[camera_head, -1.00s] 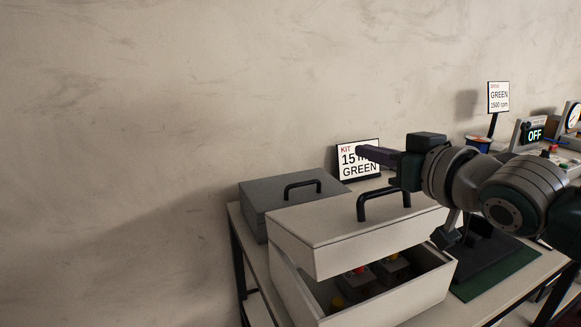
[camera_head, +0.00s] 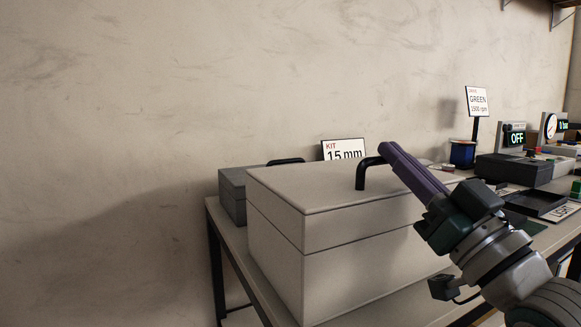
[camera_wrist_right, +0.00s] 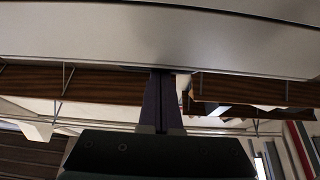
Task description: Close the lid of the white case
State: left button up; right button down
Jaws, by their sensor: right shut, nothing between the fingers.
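The white case (camera_head: 290,262) stands on the table in the head view. Its lid (camera_head: 325,188) lies flat on the body with only a thin seam line between them, so it looks closed. A black handle (camera_head: 361,174) is on top of the lid. My right gripper (camera_head: 384,150) is shut and empty, with its purple fingers above the lid, close to the handle; I cannot tell whether they touch it. In the right wrist view the shut fingers (camera_wrist_right: 160,75) reach a pale surface at the top. My left gripper is not in view.
A grey case (camera_head: 232,194) stands behind the white one at the left. A kit sign (camera_head: 343,149) stands behind. To the right are a blue spool (camera_head: 462,154), a dark tray (camera_head: 535,204) and instruments, one reading OFF (camera_head: 517,138).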

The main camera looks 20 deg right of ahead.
jog(key=shift+f, duration=0.1)
dwell(0.4)
jog(key=shift+r+p, duration=0.4)
jog(key=shift+r, duration=0.1)
jog(key=r+p, duration=0.2)
jog(key=r, duration=0.1)
jog(key=shift+w+r+p, duration=0.1)
jog(key=shift+w+p, duration=0.2)
jog(key=shift+p, duration=0.05)
jog(key=a+b+v, duration=0.1)
jog(key=v, duration=0.9)
jog(key=a+g+p, duration=0.5)
jog(key=g+p, duration=0.4)
jog(key=p, duration=0.2)
jog(key=s+a+r+n+g+h+p, duration=0.1)
jog(key=s+a+g+p, duration=0.1)
jog(key=s+g+p, duration=0.55)
jog(key=s+a+r+g+p, duration=0.2)
jog(key=s+g+p, duration=0.15)
jog(key=s, duration=0.65)
notch_tip(320, 180, up, 36)
jog(key=p, duration=3.6)
